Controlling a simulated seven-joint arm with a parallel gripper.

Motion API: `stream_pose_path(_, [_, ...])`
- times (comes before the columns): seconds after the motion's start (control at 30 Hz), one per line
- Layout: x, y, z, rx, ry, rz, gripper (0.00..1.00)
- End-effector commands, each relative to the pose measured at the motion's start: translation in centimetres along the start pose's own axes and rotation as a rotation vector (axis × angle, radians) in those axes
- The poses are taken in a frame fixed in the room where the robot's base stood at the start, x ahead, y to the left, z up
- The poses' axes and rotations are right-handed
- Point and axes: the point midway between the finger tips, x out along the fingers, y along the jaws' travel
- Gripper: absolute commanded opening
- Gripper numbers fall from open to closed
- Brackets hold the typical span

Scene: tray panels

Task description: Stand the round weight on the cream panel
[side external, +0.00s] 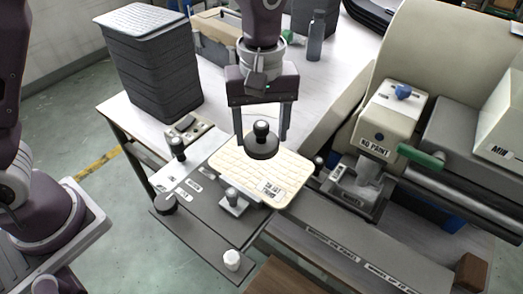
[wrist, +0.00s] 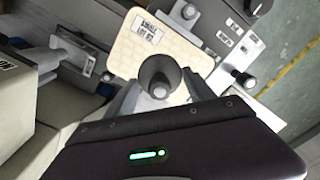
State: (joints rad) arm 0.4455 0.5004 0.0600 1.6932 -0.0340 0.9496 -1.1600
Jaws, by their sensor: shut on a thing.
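The round weight (side external: 262,149) is a dark disc with a black knob on top. My gripper (side external: 262,142) points down with its fingers on either side of the disc, shut on it. The cream panel (side external: 240,168) has a faint grid and a printed label near its front corner. The weight appears over the panel's back part; I cannot tell whether it touches. In the wrist view, the weight (wrist: 160,77) is between my fingers and covers part of the panel (wrist: 125,55) behind it.
Grey fixture plates with black knobs (side external: 177,148) and a white knob (side external: 232,259) lie left and in front of the panel. A stack of dark trays (side external: 152,68) stands back left.

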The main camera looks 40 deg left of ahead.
Motion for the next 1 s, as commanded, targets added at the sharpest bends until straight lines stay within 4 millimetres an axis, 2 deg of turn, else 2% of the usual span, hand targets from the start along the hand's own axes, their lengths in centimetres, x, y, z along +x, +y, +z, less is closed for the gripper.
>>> stream_pose_path(0.27, [4.4, 0.1, -0.1, 0.000, 0.000, 0.001, 0.00])
stream_pose_path(0.63, [5.0, 0.1, -0.1, 0.000, 0.001, 0.003, 0.00])
stream_pose_path(0.67, [5.1, 0.1, -0.1, 0.000, 0.000, 0.002, 0.64])
stream_pose_path(0.7, [5.1, 0.1, -0.1, 0.000, 0.000, 0.002, 0.72])
stream_pose_path(0.77, [5.1, 0.1, -0.1, 0.000, 0.000, 0.002, 0.84])
stream_pose_path(1.0, [5.1, 0.1, -0.1, 0.001, 0.000, 0.002, 0.84])
